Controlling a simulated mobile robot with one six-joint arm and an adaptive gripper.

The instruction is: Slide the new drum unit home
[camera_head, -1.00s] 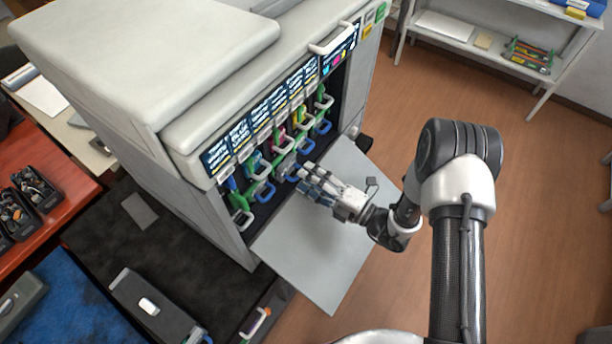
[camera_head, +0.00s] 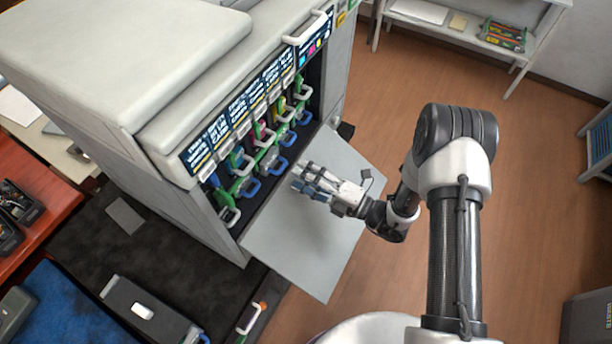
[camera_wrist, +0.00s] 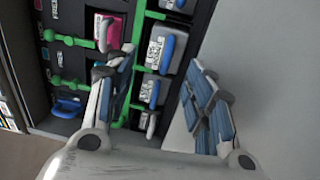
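The open printer (camera_head: 200,210) shows a row of coloured toner slots with drum units below. Several blue drum handles (camera_head: 278,165) stick out at the front; I cannot tell which unit is the new one. In the wrist view, grey drum units with blue handles (camera_wrist: 167,52) sit in a column beside green latches. My gripper (camera_head: 303,182) is over the lowered front door (camera_head: 305,245), just in front of the handles and apart from them. In the wrist view my gripper (camera_wrist: 160,85) has its fingers spread, with nothing held between them. The left finger hides part of the slots.
A long dark unit with a white patch (camera_head: 150,312) lies on the dark mat at the lower left. A white-handled item (camera_head: 250,318) lies near the mat's edge. A shelf (camera_head: 470,38) stands at the back right. The wooden floor on the right is mostly clear.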

